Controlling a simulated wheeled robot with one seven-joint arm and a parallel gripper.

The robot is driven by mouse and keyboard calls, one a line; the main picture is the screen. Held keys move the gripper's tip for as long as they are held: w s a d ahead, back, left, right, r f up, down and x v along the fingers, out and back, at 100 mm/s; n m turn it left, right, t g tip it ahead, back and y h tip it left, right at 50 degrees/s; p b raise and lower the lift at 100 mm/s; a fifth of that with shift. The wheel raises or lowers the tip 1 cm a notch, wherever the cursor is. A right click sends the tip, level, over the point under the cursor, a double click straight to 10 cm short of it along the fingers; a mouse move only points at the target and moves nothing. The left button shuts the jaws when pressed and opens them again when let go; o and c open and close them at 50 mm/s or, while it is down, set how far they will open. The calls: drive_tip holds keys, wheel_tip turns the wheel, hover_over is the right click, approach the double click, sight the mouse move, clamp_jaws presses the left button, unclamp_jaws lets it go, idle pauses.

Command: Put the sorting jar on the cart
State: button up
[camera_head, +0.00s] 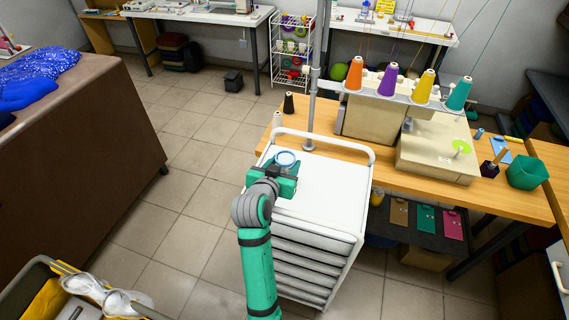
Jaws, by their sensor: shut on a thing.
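The cart (327,205) is white, with a flat top, a raised rail handle and several drawers. It stands beside the wooden sewing table. The sorting jar (287,158) shows as a small clear jar with a blue-white rim, over the left part of the cart top. My gripper (287,172) is shut on the jar, and the green arm reaches up from the bottom of the view. The gripper hides the jar's lower part, so I cannot tell whether its base touches the cart top.
The wooden table (410,176) behind the cart carries a sewing machine (437,150) and several coloured thread cones. A brown table (80,150) stands at the left. A grey bin (30,285) is at the lower left. The tiled floor between is clear, and the cart's right top is bare.

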drive_tip(key=shift+w+f, duration=0.1)
drive_tip(key=shift+f, duration=0.25)
drive_tip(key=shift+d+f, duration=0.1)
idle(0.3)
drive_tip(key=shift+f, duration=0.1)
drive_tip(key=o, duration=1)
drive_tip(key=shift+o, duration=0.8)
drive_tip(key=shift+a, duration=0.2)
drive_tip(key=o, duration=0.6)
drive_tip(key=shift+d, duration=0.1)
drive_tip(key=shift+o, duration=0.2)
drive_tip(key=shift+s, duration=0.25)
